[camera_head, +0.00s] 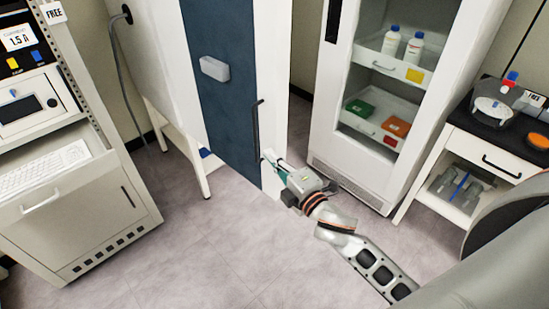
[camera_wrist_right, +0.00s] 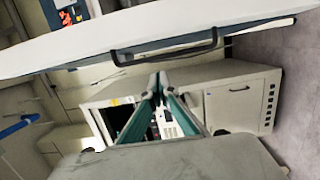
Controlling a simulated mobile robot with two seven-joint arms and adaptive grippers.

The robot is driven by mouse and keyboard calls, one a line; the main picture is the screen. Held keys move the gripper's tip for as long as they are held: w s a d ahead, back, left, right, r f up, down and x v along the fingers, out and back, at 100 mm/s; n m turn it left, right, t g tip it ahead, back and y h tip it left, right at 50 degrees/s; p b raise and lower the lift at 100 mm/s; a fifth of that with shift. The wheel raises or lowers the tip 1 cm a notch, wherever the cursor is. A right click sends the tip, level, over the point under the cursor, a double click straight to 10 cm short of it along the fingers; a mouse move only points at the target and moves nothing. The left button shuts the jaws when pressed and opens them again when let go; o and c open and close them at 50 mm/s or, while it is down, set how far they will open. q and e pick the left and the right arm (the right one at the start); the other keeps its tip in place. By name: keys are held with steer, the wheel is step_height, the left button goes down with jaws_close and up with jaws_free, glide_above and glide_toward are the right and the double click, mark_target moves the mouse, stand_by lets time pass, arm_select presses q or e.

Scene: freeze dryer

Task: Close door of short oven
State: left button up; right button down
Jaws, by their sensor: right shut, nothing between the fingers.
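A tall white unit with a dark blue front panel (camera_head: 222,100) stands at the centre of the head view. I cannot tell for sure that it is the short oven. A vertical black handle (camera_head: 256,130) sits near the right edge of its front; a black bar handle (camera_wrist_right: 165,47) on a pale panel also shows in the right wrist view. My right gripper (camera_head: 270,158) is shut and empty, just below and right of the handle in the head view. Its fingertips (camera_wrist_right: 159,82) meet in the wrist view. Whether it touches the panel is unclear. My left gripper is out of view.
A white glass-front cabinet (camera_head: 326,147) with bottles and coloured boxes stands at the right. A side table (camera_head: 470,148) with a small device is further right. A console with a keyboard (camera_head: 45,167) stands at left. Grey floor (camera_head: 200,240) is clear in front.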

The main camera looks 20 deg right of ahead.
mark_target(268, 137)
steer(key=w, duration=0.2)
steer(key=w+d, duration=0.1)
steer(key=w, duration=0.5)
steer(key=shift+d, duration=0.35)
steer(key=shift+w+d, duration=0.2)
steer(key=shift+d, duration=0.15)
